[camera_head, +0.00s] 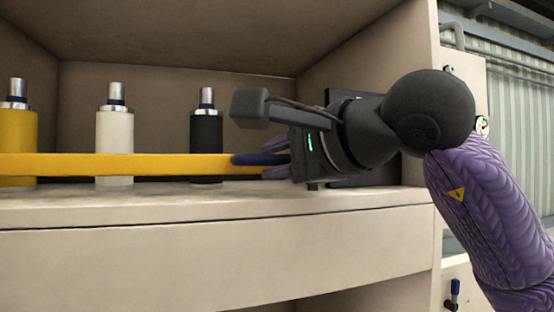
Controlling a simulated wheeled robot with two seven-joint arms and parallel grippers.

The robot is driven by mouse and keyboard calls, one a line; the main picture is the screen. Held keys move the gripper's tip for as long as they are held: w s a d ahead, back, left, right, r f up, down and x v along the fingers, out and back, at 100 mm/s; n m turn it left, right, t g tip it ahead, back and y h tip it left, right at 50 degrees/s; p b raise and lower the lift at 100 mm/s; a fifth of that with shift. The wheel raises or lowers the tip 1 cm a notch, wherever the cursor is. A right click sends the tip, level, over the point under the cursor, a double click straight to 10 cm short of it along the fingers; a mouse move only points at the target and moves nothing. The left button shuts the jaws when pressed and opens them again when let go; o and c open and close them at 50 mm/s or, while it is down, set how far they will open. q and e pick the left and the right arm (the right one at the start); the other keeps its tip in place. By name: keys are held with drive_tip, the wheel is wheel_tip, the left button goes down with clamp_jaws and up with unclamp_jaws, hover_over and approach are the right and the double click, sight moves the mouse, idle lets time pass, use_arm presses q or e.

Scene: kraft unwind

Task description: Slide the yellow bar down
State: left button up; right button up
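The yellow bar (120,165) runs level across the front of the compartment, from the left picture edge to my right gripper. A dark blue rounded piece (258,159) shows at its right end; I cannot tell if it belongs to the bar. My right gripper (272,159) reaches in from the right. My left gripper is not in view.
Behind the bar stand a yellow cylinder (16,125), a white cylinder (115,132) and a black cylinder (206,130), all with metal tops. The beige shelf edge (200,205) lies just below the bar. The cabinet's side wall (405,50) stands close to my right arm.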

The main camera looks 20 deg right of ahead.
drive_tip(key=shift+o, duration=1.3)
drive_tip(key=shift+s, duration=0.1)
drive_tip(key=b+v, duration=0.2)
drive_tip(key=v, duration=0.7)
drive_tip(key=shift+s+d, duration=0.2)
drive_tip(key=shift+s, duration=0.15)
drive_tip(key=shift+r, duration=0.1)
